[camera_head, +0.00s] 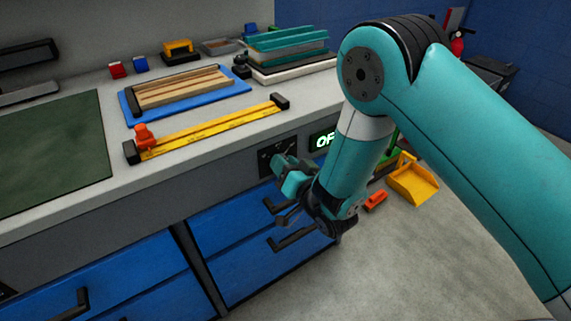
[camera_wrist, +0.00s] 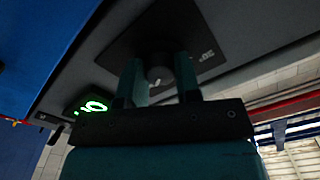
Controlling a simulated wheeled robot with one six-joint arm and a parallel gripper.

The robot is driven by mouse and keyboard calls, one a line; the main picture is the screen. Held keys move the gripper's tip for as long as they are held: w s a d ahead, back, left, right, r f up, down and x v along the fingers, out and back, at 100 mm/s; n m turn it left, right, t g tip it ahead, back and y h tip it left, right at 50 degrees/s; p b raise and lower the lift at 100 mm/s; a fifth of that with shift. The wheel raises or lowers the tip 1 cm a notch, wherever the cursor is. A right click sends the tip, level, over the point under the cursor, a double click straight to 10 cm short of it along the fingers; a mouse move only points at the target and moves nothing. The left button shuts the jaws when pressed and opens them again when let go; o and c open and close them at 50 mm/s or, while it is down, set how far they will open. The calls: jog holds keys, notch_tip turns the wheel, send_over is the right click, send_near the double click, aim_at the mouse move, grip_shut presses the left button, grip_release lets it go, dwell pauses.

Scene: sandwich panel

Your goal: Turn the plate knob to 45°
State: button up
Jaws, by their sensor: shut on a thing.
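The knob (camera_wrist: 158,74) is a dark round part with a pale mark, seen in the wrist view between my gripper's two fingers. It sits on a black plate (camera_wrist: 150,42) with a small white marking at its right side, too unclear to read surely. The plate (camera_head: 277,153) also shows in the head view on the bench front, with my gripper (camera_head: 283,172) in front of it, hiding the knob. My gripper (camera_wrist: 158,82) is shut on the knob. A green-lit display (camera_head: 325,140) beside the plate shows "OF", the rest hidden by my arm.
Blue drawers (camera_head: 245,262) with black handles lie below the plate, close to my gripper. The bench top holds a yellow ruler (camera_head: 215,127), a blue tray (camera_head: 240,90) and a green mat (camera_head: 50,150). A yellow dustpan (camera_head: 413,184) and an orange item (camera_head: 375,200) lie on the floor.

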jog(key=n+b, duration=0.7)
jog(key=n, duration=0.4)
jog(key=shift+b, duration=0.3)
jog(key=shift+n, duration=0.4)
jog(key=o, duration=0.9)
jog(key=shift+d, duration=0.1)
